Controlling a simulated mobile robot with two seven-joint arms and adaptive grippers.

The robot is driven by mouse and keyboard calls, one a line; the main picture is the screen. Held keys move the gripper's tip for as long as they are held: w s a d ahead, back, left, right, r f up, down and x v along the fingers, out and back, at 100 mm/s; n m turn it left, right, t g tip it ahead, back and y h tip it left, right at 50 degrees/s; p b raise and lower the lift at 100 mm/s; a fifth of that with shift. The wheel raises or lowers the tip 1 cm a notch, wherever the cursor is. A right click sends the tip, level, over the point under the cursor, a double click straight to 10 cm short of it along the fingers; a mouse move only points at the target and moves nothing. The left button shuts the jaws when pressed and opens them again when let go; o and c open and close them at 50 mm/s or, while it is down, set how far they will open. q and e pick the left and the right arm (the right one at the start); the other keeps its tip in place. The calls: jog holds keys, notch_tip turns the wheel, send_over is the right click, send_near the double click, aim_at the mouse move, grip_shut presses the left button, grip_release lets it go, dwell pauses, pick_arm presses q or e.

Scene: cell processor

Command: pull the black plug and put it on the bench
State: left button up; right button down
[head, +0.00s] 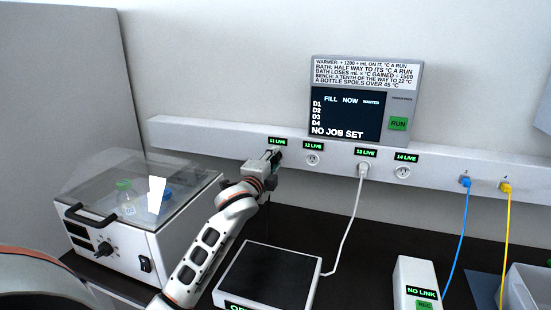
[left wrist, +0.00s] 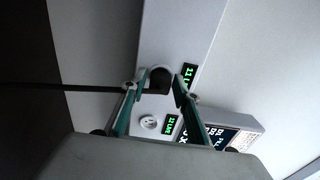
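The black plug (left wrist: 160,79) sits at the outlet marked 11 LIVE on the white wall rail, as the left wrist view shows. A black cable (left wrist: 70,87) runs from it toward the left of that view. My left gripper (head: 275,157) is at this outlet in the head view and mostly hides the plug there. In the left wrist view the fingers of my left gripper (left wrist: 155,84) are apart, one on each side of the plug, with a gap visible at the left finger. The dark bench (head: 375,245) lies below the rail. My right gripper is not in view.
A clear-lidded white bath box (head: 140,228) with bottles stands left. A NO LINK box (head: 415,280) and blue and yellow cables are right. Bench between plate and box is clear.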

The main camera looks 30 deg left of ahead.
pick_arm(q)
grip_shut()
jog(key=shift+s, duration=0.15)
jog(key=shift+s+d, duration=0.1)
jog(key=shift+s, duration=0.15)
jog(key=shift+v, duration=0.85)
jog(key=shift+f, duration=0.1)
